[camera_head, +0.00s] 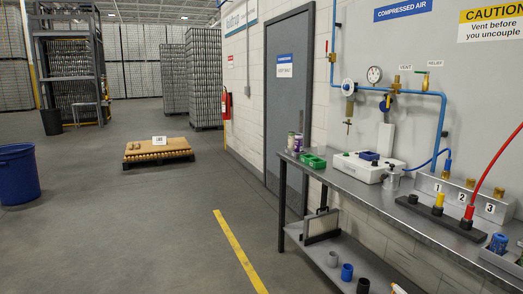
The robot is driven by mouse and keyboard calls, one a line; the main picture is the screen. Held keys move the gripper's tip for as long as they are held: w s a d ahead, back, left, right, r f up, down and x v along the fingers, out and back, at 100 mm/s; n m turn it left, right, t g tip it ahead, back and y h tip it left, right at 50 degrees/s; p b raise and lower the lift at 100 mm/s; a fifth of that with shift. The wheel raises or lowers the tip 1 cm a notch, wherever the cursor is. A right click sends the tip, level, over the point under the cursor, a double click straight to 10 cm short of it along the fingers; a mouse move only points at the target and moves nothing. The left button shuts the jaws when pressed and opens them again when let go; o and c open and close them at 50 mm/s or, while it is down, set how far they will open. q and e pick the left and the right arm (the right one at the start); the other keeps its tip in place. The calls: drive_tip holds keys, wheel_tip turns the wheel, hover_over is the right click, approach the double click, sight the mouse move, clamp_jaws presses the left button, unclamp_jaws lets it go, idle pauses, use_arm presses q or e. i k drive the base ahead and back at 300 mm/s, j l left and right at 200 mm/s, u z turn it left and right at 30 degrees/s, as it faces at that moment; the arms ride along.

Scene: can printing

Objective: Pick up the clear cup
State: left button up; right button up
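A small pale, see-through-looking vessel (393,180) stands on the metal bench, just right of the white machine. It may be the clear cup, but it is too small to tell for sure. On the bench's lower shelf stand a grey cup (333,259), a blue cup (347,272) and a black cup (363,286). A whitish item (397,288) beside them is cut by the picture's bottom edge. Neither of my grippers is in view.
The metal bench (345,180) runs along the right wall. A low pallet (157,150) and blue bin (18,175) stand left. The floor before the bench is clear.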

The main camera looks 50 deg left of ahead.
sight(321, 147)
drive_tip(key=u, duration=1.15)
